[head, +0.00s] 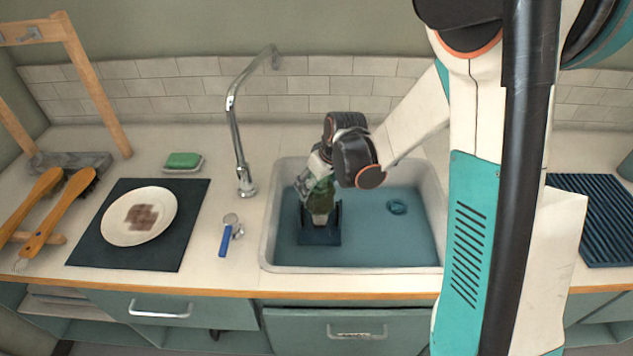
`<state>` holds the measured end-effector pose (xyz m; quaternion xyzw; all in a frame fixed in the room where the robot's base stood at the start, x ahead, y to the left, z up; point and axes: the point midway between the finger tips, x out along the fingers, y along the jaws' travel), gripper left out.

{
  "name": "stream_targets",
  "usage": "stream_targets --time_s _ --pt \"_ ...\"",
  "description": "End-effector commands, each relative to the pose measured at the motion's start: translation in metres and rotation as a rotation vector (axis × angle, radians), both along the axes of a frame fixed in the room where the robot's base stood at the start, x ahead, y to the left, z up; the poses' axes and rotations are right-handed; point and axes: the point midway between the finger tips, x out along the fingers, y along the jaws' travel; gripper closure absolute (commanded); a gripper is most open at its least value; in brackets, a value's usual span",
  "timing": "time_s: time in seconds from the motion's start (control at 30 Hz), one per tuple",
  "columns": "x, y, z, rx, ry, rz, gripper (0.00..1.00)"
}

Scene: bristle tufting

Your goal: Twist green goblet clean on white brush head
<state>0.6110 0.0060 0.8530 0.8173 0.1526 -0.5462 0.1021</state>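The green goblet (321,194) is in the left half of the sink, at my gripper (316,190). My gripper reaches down from the upper right, and its fingers appear closed around the goblet. The goblet stands roughly upright in the picture, above a dark blue base (320,236) with upright dark parts at both sides. I cannot make out a white brush head there; the goblet and gripper cover the middle of the base. The exact finger contact is small and partly hidden by my wrist.
The sink (268,240) has a rim around it and a drain ring (397,207) at right. A tall faucet (236,125) stands left of it. A blue-handled tool (226,240), a stained plate (117,227) on a dark mat (186,205), and a green sponge (183,160) lie on the left counter.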

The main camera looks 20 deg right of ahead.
Motion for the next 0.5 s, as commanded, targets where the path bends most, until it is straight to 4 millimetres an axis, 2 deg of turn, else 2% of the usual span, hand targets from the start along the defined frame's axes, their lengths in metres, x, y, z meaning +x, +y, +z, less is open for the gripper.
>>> stream_targets --time_s 0.5 --pt "0.0001 0.0000 -0.0102 0.000 0.000 0.000 0.54"
